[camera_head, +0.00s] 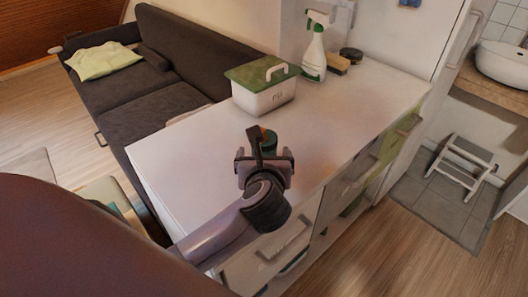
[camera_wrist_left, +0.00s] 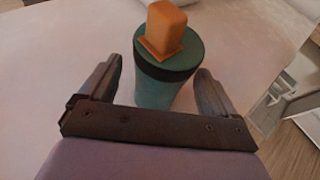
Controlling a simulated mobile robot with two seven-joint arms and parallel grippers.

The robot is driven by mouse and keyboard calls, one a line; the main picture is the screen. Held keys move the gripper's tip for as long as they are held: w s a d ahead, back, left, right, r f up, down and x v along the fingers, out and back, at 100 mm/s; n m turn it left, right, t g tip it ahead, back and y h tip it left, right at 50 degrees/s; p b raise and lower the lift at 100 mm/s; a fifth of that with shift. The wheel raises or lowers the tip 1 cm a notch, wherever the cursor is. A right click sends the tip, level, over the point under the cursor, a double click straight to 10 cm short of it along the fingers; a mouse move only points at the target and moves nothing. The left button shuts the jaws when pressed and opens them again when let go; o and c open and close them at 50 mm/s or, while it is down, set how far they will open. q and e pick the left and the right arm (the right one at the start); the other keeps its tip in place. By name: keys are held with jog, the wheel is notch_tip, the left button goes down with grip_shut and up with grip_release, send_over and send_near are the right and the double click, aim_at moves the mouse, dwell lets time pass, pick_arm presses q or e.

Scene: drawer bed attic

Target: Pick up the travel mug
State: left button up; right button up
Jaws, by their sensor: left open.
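The travel mug (camera_wrist_left: 162,90) is teal-green with a dark band and an orange piece on its lid. In the left wrist view it stands upright on the white counter between the two open fingers of my left gripper (camera_wrist_left: 158,88), with a gap on each side. In the head view the mug (camera_head: 270,141) shows only in part behind my left gripper (camera_head: 263,155). The gripper hides its lower body. My right gripper does not show.
The white counter (camera_head: 350,115) is mostly bare to the right of the mug. A white box with a green lid (camera_head: 262,98) stands behind it. A spray bottle (camera_head: 314,50), a brush (camera_head: 337,66) and a dark round tin (camera_head: 351,54) stand at the back.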

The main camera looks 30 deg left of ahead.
pick_arm(q)
jog(key=shift+x, duration=0.9)
jog(key=shift+c, duration=0.4)
jog(key=c, duration=1)
jog(key=shift+c, duration=0.4)
jog(key=shift+r, duration=0.1)
